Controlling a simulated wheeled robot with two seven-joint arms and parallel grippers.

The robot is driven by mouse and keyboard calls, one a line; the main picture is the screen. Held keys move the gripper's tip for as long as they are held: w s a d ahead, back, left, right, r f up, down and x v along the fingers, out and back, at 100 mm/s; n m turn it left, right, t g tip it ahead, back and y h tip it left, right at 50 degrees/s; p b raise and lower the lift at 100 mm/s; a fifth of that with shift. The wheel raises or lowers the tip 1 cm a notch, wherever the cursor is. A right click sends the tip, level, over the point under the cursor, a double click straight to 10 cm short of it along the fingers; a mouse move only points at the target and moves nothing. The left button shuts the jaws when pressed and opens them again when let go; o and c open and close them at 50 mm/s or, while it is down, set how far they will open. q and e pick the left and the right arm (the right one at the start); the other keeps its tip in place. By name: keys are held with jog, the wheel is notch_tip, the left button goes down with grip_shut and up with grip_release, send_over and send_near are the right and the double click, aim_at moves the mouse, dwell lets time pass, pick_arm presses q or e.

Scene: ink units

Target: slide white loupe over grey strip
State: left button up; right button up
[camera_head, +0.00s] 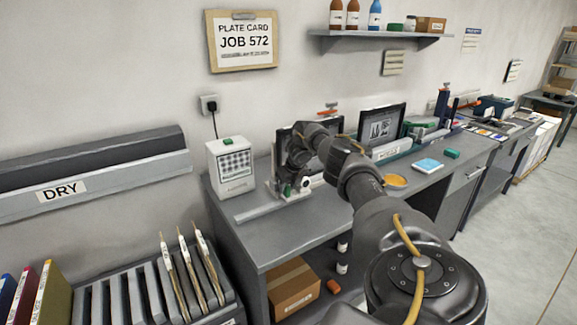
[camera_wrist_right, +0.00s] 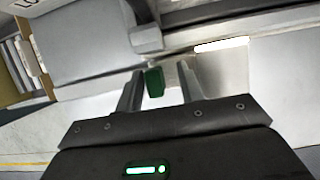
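My right gripper (camera_head: 297,186) points down at the bench beside the white box. In the right wrist view its two fingers (camera_wrist_right: 160,84) are apart, with a small green block (camera_wrist_right: 154,82) between them and a gap at its right. The block may be a grip on the loupe; I cannot tell. In the head view, a white piece (camera_head: 274,187) beside the gripper may be the white loupe, mostly hidden by the gripper. A long light grey strip (camera_head: 258,212) lies on the bench and runs toward the gripper. My left gripper is not in view.
A white box (camera_head: 232,167) with a green top stands behind the strip. Dark-framed screens (camera_head: 381,128) stand along the wall. The bench front left is clear.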

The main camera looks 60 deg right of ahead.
jog(key=shift+a, duration=0.15)
jog(key=shift+r, duration=0.15)
jog(key=b+v, duration=0.1)
jog(key=v, duration=0.9)
jog(key=shift+s+r, duration=0.15)
jog(key=shift+r, duration=0.1)
